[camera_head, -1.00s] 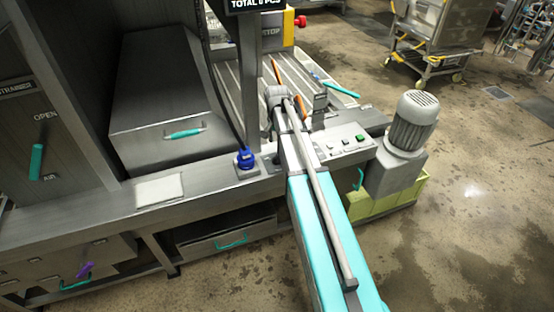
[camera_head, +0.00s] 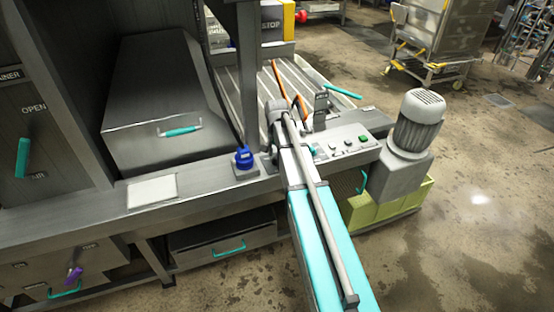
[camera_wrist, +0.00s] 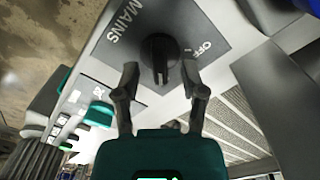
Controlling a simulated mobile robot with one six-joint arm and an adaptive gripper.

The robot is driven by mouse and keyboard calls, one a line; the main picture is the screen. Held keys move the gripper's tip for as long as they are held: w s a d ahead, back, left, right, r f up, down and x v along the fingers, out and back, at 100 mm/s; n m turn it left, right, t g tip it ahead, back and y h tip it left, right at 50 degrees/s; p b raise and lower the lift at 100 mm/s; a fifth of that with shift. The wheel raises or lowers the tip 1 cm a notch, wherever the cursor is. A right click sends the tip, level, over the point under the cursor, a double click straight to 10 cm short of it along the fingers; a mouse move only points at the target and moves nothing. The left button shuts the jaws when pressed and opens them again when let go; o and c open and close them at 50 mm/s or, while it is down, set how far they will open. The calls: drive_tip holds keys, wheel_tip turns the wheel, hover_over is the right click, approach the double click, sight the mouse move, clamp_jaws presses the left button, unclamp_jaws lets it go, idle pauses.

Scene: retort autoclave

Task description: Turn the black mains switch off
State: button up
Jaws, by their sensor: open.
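The black mains switch (camera_wrist: 160,52) is a round knob with a raised grip bar, on a dark plate (camera_wrist: 130,28) lettered MAINS. The word OFF is printed to the right of the knob in the wrist view. The bar runs roughly up and down in that picture, not toward OFF. My gripper (camera_wrist: 161,72) is open, with one dark finger on each side of the knob's lower part. I see gaps between the fingers and the knob, and cannot tell its exact depth. In the head view I cannot make out the switch.
A panel with a green button (camera_head: 363,138) is beside my arm. A grey motor (camera_head: 418,120) stands to its right. A blue plug-like fitting (camera_head: 244,158) sits on the machine's ledge. A grey box with a teal handle (camera_head: 180,131) is at the left. Open floor lies to the right.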

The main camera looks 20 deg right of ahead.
drive_tip(key=shift+f+b, duration=0.3)
drive_tip(key=shift+f, duration=0.15)
drive_tip(key=shift+c, duration=0.2)
clamp_jaws()
